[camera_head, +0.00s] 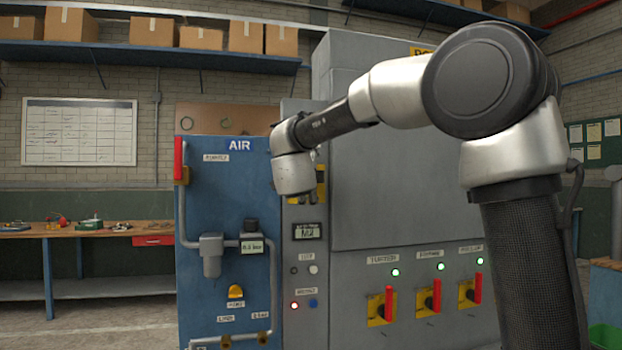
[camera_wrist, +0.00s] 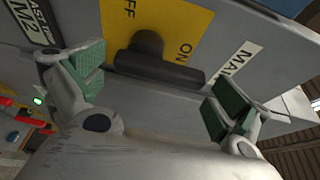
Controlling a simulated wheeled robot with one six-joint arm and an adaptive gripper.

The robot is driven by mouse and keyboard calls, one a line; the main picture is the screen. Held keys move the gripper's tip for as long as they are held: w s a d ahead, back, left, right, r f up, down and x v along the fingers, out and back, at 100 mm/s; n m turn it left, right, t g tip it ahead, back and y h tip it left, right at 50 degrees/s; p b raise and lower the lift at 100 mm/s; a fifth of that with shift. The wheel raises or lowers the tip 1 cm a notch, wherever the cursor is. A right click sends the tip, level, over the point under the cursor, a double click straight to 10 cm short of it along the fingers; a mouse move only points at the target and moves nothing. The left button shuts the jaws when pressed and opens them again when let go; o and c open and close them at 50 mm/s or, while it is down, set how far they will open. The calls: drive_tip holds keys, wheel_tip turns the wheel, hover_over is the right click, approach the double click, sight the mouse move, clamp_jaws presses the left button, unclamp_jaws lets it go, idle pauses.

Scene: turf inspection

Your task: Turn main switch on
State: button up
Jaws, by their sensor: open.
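The main switch shows in the wrist view as a black handle (camera_wrist: 160,68) on a yellow plate (camera_wrist: 190,20) marked OFF and ON. A label starting "MAI" (camera_wrist: 238,60) is beside the plate. The bar of the handle lies across the picture, its right end near the word ON; I cannot tell its exact setting. My gripper (camera_wrist: 157,80) is open, with one green pad on each side of the handle and a visible gap at both ends. In the head view the yellow plate (camera_head: 321,186) is mostly hidden behind my wrist.
Below the switch are a small display (camera_head: 307,231) and a lit red lamp (camera_head: 294,305). Several red-handled switches (camera_head: 388,303) with green lamps line the grey cabinet (camera_head: 400,200). A blue AIR panel (camera_head: 225,180) with pipes stands at the left, close to my wrist.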

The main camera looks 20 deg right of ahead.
drive_tip(key=v, duration=0.9)
drive_tip(key=shift+s, duration=0.25)
drive_tip(key=shift+a, duration=0.1)
